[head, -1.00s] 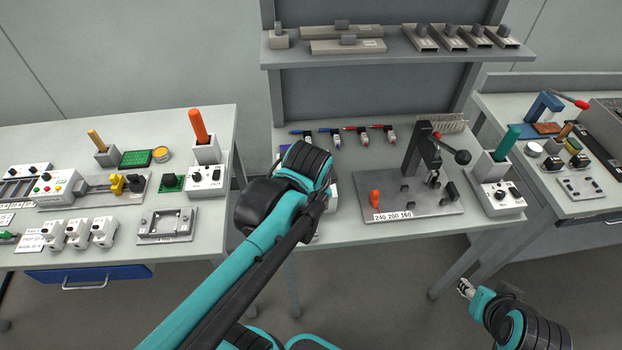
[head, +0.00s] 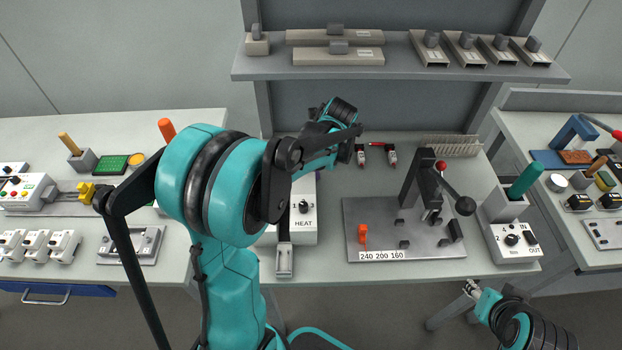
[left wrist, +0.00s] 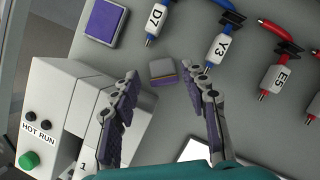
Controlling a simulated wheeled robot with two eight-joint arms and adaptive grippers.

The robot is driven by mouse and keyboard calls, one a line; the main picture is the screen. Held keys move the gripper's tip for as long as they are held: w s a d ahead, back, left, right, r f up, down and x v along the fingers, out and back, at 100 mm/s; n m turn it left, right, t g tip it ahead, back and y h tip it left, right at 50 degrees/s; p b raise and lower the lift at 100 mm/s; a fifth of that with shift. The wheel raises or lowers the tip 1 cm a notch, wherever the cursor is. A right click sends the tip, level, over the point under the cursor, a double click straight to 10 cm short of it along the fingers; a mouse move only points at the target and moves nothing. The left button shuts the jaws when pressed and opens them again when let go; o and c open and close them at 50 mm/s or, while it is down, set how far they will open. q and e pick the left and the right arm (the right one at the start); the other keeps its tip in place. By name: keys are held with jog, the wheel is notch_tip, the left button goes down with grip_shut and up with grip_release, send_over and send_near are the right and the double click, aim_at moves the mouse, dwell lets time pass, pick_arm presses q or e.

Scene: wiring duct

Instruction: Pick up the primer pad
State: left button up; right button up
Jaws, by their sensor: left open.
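A flat purple square pad in a pale frame (left wrist: 105,20) lies farther off at the upper left. I cannot tell for certain which is the primer pad. My left gripper (left wrist: 160,79) is open and empty, its fingertips on either side of the small block, with gaps showing.
A white HOT RUN box (left wrist: 70,115) stands close by the left finger. Labelled red and blue tools (left wrist: 222,47) lie beyond the right finger.

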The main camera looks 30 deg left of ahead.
pick_arm(q)
jog(key=shift+w+a+f, duration=0.15)
jog(key=shift+f, duration=0.35)
jog(key=b+x, duration=0.2)
jog(key=x, duration=0.1)
jog(key=b+x, duration=0.1)
jog(key=x, duration=0.1)
jog(key=shift+d+f, duration=0.1)
jog(key=shift+d, duration=0.2)
jog(key=c, duration=0.8)
